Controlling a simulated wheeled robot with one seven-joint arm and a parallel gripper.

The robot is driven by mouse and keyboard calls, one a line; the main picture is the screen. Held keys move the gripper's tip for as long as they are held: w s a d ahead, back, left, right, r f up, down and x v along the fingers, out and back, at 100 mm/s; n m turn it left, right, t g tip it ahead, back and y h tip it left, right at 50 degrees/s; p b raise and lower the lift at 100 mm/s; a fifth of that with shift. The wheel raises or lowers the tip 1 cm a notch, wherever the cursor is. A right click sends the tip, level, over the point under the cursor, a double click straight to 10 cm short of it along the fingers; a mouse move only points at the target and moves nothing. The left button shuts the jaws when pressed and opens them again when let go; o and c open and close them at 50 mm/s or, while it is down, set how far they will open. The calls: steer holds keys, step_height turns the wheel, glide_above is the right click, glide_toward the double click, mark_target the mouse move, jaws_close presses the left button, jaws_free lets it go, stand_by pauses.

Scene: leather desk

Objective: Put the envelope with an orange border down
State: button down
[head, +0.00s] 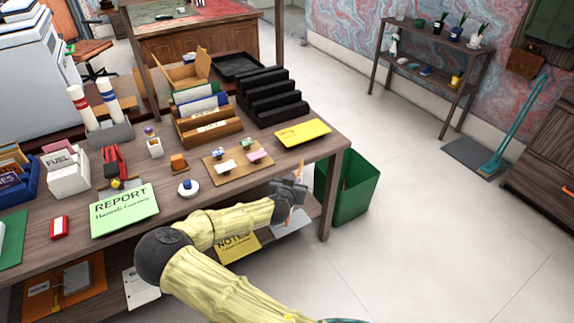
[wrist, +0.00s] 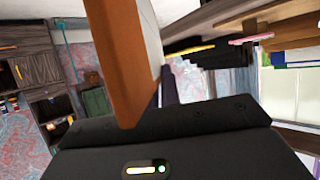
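My gripper (head: 293,190) is in front of the desk's near right edge, below the level of the desk top. It is shut on the envelope with an orange border. In the head view only a thin orange sliver of the envelope (head: 299,192) shows at the gripper. In the wrist view the envelope (wrist: 122,60) rises from the gripper's dark body, seen at a steep angle, with a wide orange strip and a white part beside it. The fingertips are hidden in the wrist view.
The wooden desk (head: 310,153) holds a green report (head: 124,210), a yellow envelope (head: 303,132), a black stepped rack (head: 270,97) and a card sorter (head: 207,125). A lower shelf holds a yellow notes folder (head: 238,246). A green bin (head: 352,188) stands beside the desk.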

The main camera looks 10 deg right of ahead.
steer(key=s+d+f+n+t+y, duration=0.1)
steer(key=s+d+f+n+y, duration=0.2)
steer(key=f, duration=0.6)
steer(key=s+n+y, duration=0.1)
steer(key=s+y, duration=0.1)
steer(key=s, duration=0.1)
steer(key=shift+s+d+f+n, duration=0.15)
steer(key=shift+s+d+n, duration=0.15)
steer(key=shift+n, duration=0.1)
steer(key=shift+f, duration=0.1)
